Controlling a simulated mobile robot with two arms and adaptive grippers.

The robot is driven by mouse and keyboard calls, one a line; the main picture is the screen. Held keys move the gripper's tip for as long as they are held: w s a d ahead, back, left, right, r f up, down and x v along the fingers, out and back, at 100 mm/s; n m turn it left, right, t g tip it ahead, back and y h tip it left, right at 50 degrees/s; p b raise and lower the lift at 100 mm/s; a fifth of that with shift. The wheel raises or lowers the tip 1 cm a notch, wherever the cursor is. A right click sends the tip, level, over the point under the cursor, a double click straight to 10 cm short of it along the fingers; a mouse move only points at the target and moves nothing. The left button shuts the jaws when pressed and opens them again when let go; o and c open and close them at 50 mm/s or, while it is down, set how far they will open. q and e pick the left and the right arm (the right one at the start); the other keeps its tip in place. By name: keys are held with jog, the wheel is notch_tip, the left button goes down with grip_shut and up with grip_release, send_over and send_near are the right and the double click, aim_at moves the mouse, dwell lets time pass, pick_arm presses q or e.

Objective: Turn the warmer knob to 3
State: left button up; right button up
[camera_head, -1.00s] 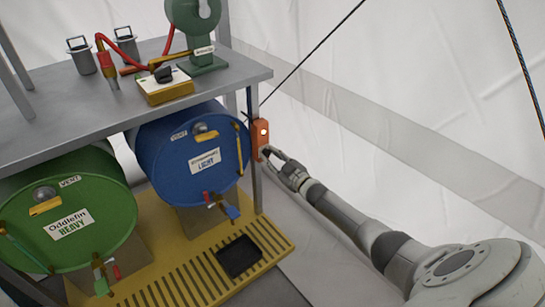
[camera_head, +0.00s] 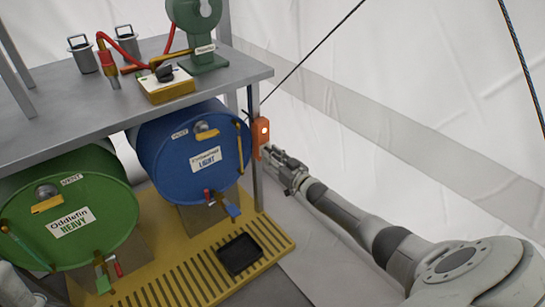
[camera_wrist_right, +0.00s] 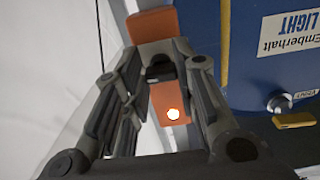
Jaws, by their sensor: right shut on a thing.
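The warmer is an orange box (camera_head: 261,131) with a lit white lamp, on the front right leg of the bench. It also shows in the right wrist view (camera_wrist_right: 168,97). Its dark knob (camera_wrist_right: 160,69) sits on the orange face, partly hidden by my fingers. My right gripper (camera_head: 271,155) is at the lower part of the box, its fingers shut on the knob in the right wrist view (camera_wrist_right: 157,60). I cannot read any numbers or the knob's setting.
A blue drum (camera_head: 190,150) and a green drum (camera_head: 70,205) lie under the grey bench (camera_head: 60,115). A yellow slatted platform (camera_head: 185,275) is below. A yellow-and-white box with a black knob (camera_head: 166,84) stands on the bench. A dark cord runs above the warmer.

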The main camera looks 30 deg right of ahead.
jog(key=o, duration=1)
jog(key=s, duration=0.8)
jog(key=s+d, duration=0.1)
jog(key=s, duration=0.3)
